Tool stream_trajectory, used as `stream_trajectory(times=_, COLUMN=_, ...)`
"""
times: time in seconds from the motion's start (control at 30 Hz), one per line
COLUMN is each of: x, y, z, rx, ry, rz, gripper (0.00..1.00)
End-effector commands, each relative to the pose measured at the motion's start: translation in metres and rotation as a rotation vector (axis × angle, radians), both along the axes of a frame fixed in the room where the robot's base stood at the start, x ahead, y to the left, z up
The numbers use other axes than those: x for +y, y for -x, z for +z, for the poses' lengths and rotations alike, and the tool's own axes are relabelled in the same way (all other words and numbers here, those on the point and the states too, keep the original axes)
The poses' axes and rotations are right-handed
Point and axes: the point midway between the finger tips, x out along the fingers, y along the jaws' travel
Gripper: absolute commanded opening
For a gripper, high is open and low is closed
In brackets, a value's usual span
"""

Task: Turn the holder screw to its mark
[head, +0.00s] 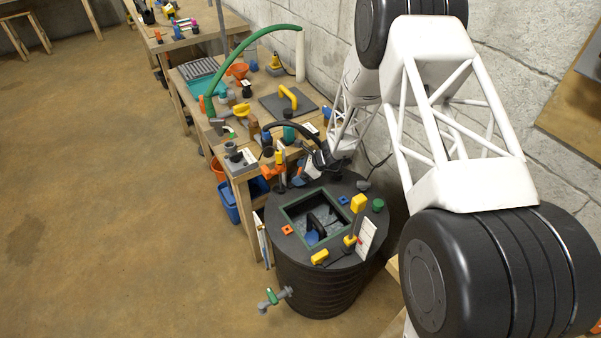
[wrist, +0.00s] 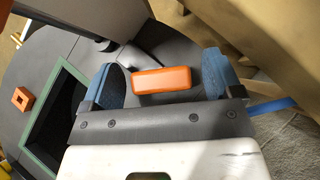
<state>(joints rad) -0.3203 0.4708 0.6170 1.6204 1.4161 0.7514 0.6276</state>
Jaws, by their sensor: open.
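In the wrist view an orange bar-shaped handle (wrist: 162,80), which I take to be the holder screw's, lies between the two blue pads of my gripper (wrist: 163,76). The gripper is open, with a narrow gap showing at each end of the bar. In the head view my gripper (head: 300,171) is at the back left rim of the black barrel (head: 318,290). An orange part (head: 268,172) shows beside it, near an upright post with a yellow piece (head: 281,157). I cannot make out the screw's mark in either view.
The barrel lid has a green-framed square opening (head: 287,211), an orange square piece (head: 287,230), a blue piece (head: 343,200), a green knob (head: 378,205) and yellow-handled parts (head: 358,203). A cluttered wooden bench (head: 243,175) stands behind, against the stone wall. Open floor lies left.

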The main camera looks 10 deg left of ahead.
Motion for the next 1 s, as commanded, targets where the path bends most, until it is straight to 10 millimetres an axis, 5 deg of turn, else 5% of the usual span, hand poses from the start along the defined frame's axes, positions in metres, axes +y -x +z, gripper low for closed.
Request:
stream_trajectory(times=0.07, x=-0.0001, y=-0.0001, z=0.0002, rx=0.0, ry=0.0, rz=0.0, gripper=0.82)
stream_trajectory(times=0.37, x=-0.0002, y=-0.0001, z=0.0004, rx=0.0, ry=0.0, rz=0.0, gripper=0.36)
stream_trajectory(times=1.0, x=0.0002, y=0.0003, z=0.0012, rx=-0.001, ry=-0.001, rz=-0.152, gripper=0.36)
